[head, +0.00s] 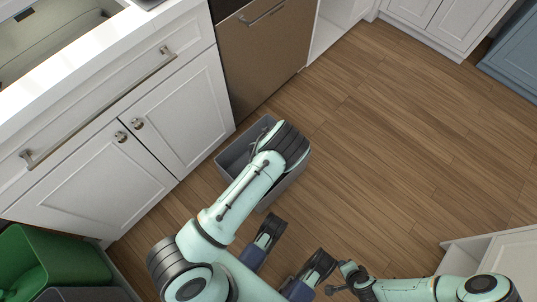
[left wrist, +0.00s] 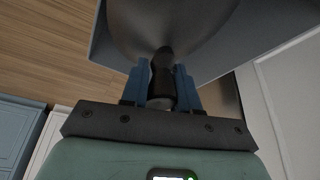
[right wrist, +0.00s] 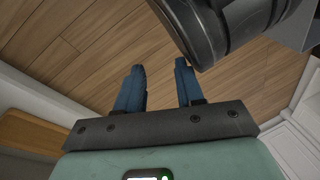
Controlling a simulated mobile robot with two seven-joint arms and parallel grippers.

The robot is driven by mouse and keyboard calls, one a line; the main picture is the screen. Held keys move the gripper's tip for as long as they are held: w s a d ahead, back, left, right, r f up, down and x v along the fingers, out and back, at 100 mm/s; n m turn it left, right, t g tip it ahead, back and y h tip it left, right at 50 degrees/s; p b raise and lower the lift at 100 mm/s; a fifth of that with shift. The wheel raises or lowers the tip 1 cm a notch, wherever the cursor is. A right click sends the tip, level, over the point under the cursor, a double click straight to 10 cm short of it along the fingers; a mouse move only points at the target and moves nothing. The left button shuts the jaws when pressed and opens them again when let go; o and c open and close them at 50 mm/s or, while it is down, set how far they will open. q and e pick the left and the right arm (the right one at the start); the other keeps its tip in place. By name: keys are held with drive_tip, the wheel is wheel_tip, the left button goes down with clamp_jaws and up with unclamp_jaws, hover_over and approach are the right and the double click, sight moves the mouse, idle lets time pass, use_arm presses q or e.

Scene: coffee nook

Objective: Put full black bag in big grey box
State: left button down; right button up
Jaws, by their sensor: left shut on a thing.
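The big grey box (head: 228,162) stands on the floor beside the white cabinets in the head view. My left arm reaches over it, and its wrist hides much of the opening. In the left wrist view, my left gripper (left wrist: 163,72) is shut on the narrow neck of the full black bag (left wrist: 165,28). The bag's rounded body lies within the outline of the grey box there; I cannot tell whether it touches the bottom. The bag is hidden in the head view. My right gripper (right wrist: 160,66) is open and empty above the floor, near a dark arm part.
White cabinets (head: 95,175) and a brown appliance front (head: 262,60) stand behind and left of the box. A green bin (head: 50,262) is at the lower left. The wooden floor (head: 390,140) to the right is clear. A white cabinet corner (head: 500,255) stands at lower right.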

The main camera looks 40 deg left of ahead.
use_arm(q)
drive_tip(key=shift+w+f, duration=0.1)
drive_tip(key=shift+f, duration=0.25)
use_arm(e)
drive_tip(key=shift+s+d+f, duration=0.1)
drive_tip(key=shift+s+f, duration=0.4)
drive_tip(key=shift+s, duration=0.1)
use_arm(q)
drive_tip(key=c, duration=0.8)
unclamp_jaws()
drive_tip(key=shift+c, duration=0.2)
use_arm(e)
drive_tip(key=shift+r, duration=0.1)
